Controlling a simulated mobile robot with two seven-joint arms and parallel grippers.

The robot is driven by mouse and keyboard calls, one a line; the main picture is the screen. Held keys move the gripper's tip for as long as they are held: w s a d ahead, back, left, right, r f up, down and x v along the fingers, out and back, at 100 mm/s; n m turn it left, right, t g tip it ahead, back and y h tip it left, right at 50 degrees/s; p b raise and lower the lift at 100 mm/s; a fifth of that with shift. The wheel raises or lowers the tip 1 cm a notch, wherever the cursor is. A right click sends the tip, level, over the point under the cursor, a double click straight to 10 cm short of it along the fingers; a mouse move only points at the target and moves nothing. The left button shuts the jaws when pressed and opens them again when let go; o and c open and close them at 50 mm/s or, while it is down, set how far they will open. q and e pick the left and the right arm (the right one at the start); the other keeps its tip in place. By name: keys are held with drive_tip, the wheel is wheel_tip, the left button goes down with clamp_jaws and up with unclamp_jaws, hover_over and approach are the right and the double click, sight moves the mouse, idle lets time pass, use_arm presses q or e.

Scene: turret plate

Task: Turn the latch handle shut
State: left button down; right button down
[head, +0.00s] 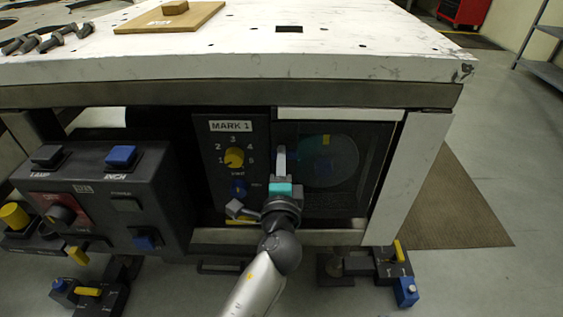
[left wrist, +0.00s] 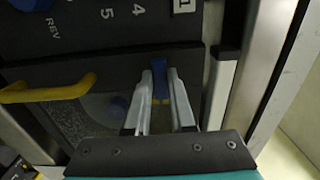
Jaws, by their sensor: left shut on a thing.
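My left gripper (head: 281,152) reaches up to the dark door at the left edge of its window, beside the MARK 1 dial panel. In the left wrist view its two grey fingers (left wrist: 161,85) stand on either side of a blue latch handle (left wrist: 160,88), shut on it. The handle is mostly hidden by the fingers in the head view. The door (head: 350,205) looks closed against its frame. My right gripper is not in view.
The dial panel (head: 231,150) with a yellow knob (head: 234,157) is just left of the gripper. A yellow bar handle (left wrist: 50,92) is nearby. A control box (head: 105,190) stands left. The white tabletop (head: 330,62) overhangs above.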

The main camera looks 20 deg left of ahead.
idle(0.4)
use_arm(q)
drive_tip(key=c, duration=0.8)
unclamp_jaws()
drive_tip(key=shift+o, duration=0.2)
